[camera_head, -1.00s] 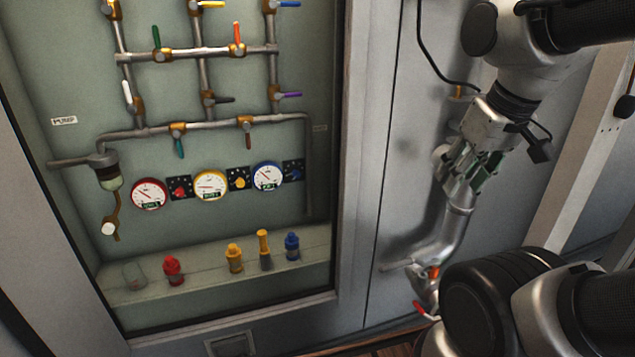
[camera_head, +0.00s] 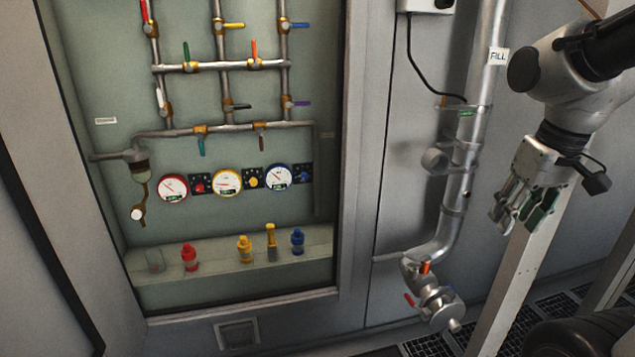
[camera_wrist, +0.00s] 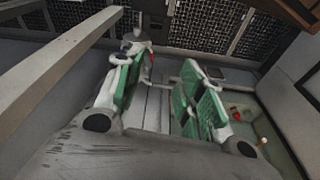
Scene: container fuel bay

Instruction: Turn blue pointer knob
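The blue pointer knob (camera_head: 304,174) sits on a small dark plate in the recessed panel, just right of the blue-rimmed gauge (camera_head: 279,177). A red knob (camera_head: 200,188) and a yellow knob (camera_head: 254,182) sit beside their own gauges to its left. My gripper (camera_head: 522,226) hangs well to the right of the panel, in front of the side wall, pointing down. Its green-padded fingers are apart and empty, as the wrist view (camera_wrist: 160,90) also shows. I cannot make out the blue knob in the wrist view.
Pipes with several coloured valve handles fill the panel above the gauges. Coloured fittings, such as a blue one (camera_head: 297,241), stand on the ledge (camera_head: 215,256). A large fill pipe (camera_head: 466,165) and a pale slanted post (camera_head: 510,265) stand between or near the panel and my gripper.

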